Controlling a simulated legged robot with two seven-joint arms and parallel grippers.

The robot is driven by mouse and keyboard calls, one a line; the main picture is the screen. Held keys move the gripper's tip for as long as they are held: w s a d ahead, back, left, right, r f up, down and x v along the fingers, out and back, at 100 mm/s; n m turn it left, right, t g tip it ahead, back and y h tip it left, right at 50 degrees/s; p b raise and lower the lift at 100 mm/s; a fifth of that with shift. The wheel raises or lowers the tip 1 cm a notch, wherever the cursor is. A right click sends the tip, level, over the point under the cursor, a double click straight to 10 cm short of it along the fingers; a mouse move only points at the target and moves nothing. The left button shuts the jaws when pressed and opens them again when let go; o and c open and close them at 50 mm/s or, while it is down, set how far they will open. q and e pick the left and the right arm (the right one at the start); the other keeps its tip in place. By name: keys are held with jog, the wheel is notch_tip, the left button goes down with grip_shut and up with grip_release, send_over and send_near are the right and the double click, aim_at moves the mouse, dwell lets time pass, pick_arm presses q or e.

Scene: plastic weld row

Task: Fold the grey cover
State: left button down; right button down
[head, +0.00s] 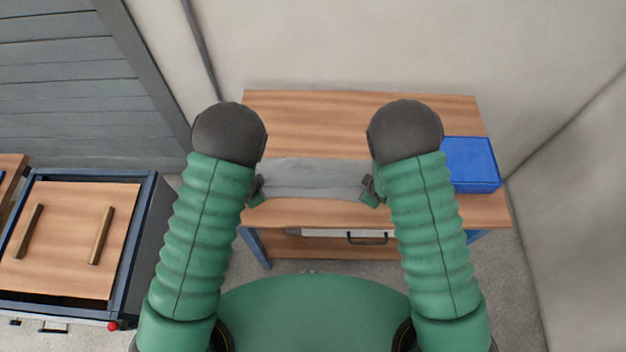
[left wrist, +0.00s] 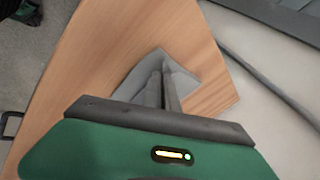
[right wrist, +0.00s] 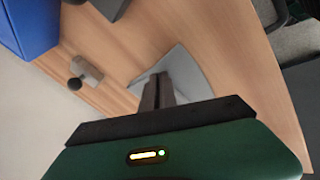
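The grey cover (head: 315,178) lies across the wooden table, stretched flat between my two grippers with slight wrinkles. My left gripper (head: 258,190) is at its left edge, and my right gripper (head: 371,190) is at its right edge. In the left wrist view, the fingers (left wrist: 163,80) are close together with the cover (left wrist: 182,72) bunched up at their tips. In the right wrist view, the fingers (right wrist: 157,90) are also close together on the cover (right wrist: 187,72). My forearms hide parts of the cover's sides in the head view.
A blue box (head: 470,164) stands at the table's right end. A blue-framed cart (head: 70,240) stands at the left. A small grey part (right wrist: 88,72) lies near the box.

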pick_arm(q)
jog(key=shift+w+a+f, duration=0.15)
jog(key=shift+w+f, duration=0.05)
jog(key=shift+w, duration=0.15)
pick_arm(e)
jog(key=shift+w+d+f, duration=0.1)
jog(key=shift+w+f, duration=0.1)
jog(key=shift+w, duration=0.15)
pick_arm(q)
jog(key=c, duration=2)
grip_release()
pick_arm(e)
jog(key=c, duration=2)
grip_release()
pick_arm(q)
jog(key=o, duration=0.7)
jog(key=shift+s+r, duration=0.15)
jog(key=shift+s, duration=0.15)
pick_arm(e)
jog(key=o, duration=0.7)
jog(key=shift+s+r, duration=0.15)
jog(key=shift+s, duration=0.15)
